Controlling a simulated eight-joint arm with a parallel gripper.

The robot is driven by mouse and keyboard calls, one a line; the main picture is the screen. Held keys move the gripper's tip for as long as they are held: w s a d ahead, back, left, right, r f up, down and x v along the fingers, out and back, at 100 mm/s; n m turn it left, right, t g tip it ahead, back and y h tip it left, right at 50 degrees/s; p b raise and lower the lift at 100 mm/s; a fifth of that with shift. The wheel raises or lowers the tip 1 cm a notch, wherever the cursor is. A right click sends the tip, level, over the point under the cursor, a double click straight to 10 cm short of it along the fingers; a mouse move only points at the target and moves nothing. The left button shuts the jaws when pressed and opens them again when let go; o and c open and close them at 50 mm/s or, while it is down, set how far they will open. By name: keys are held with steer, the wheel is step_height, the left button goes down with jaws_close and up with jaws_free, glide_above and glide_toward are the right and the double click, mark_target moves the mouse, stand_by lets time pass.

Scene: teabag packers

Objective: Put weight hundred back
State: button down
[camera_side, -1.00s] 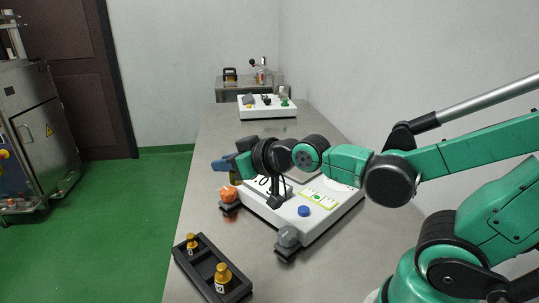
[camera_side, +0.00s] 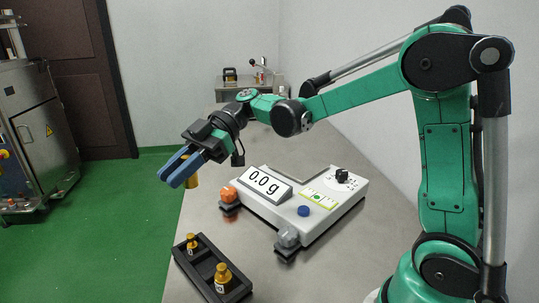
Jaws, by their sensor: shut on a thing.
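My gripper (camera_side: 174,171) has blue fingers and is raised left of the scale, over the table's left edge. It is shut on a brass weight (camera_side: 193,177), which is partly hidden behind the fingers. Its marking cannot be read. The black weight tray (camera_side: 213,248) lies at the front left of the table, below the gripper and apart from it. A small brass weight (camera_side: 192,243) stands in its far part and a larger brass weight (camera_side: 222,277) in its near part.
Green floor lies left of the table.

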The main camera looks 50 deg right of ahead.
mark_target(201, 274)
steer(key=shift+s+r+n+g, duration=0.1)
steer(key=shift+r+n+g, duration=0.3)
steer(key=shift+n+g, duration=0.15)
steer(key=shift+g, duration=0.35)
step_height(201, 274, down, 20)
steer(key=shift+s+r, duration=0.1)
steer(key=shift+r, duration=0.1)
steer(key=shift+f, duration=0.1)
steer(key=c, duration=0.7)
jaws_free()
steer(key=shift+n, duration=0.25)
steer(key=shift+c, duration=0.2)
